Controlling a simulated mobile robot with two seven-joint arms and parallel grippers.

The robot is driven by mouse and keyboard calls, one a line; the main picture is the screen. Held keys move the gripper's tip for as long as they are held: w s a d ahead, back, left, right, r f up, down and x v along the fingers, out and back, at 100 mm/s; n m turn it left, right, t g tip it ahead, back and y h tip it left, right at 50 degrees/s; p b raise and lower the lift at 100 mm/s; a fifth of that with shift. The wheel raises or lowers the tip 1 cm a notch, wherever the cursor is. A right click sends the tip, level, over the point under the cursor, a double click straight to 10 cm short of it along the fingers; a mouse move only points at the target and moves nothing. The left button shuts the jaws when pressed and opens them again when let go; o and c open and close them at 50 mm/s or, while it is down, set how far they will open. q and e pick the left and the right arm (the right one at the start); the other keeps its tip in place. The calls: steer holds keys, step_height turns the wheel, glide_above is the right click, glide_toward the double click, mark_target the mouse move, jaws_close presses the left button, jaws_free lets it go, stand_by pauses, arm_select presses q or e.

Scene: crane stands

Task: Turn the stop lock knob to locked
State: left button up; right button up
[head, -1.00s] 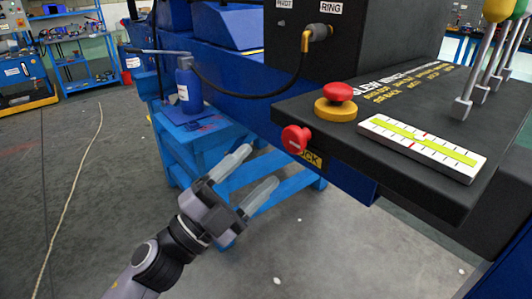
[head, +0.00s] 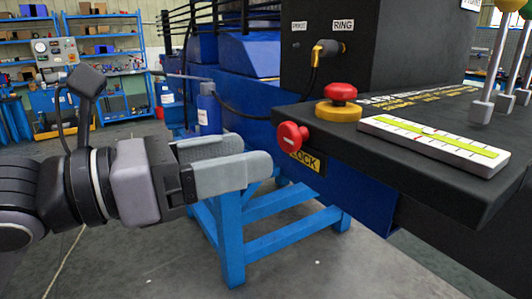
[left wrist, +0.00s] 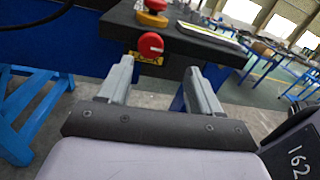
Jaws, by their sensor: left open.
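The stop lock knob is a red round knob (head: 292,137) on the front face of the black console (head: 430,160), above a yellow label (head: 306,160) reading "LOCK". It also shows in the left wrist view (left wrist: 151,44), just beyond and between the fingertips. My left gripper (head: 258,158) is open and empty, to the left of the knob and pointing toward it, with a gap between them in the head view. In the left wrist view its two fingers (left wrist: 158,70) are spread apart. My right gripper is not in view.
A red mushroom button on a yellow base (head: 339,104) sits on the console top, near a white level gauge (head: 434,145) and several levers (head: 485,105). A blue stand (head: 232,235) is below. Shelves (head: 105,50) stand far back left. Floor at front is clear.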

mark_target(284, 136)
arm_select(q)
steer(key=shift+t+y, duration=0.4)
steer(key=shift+t, duration=0.2)
steer(key=x, duration=0.2)
steer(key=p+x, duration=0.1)
steer(key=x, duration=0.3)
steer(key=shift+w+r+p, duration=0.3)
steer(key=shift+w+r, duration=0.05)
steer(key=shift+w, duration=0.15)
steer(key=c, duration=1)
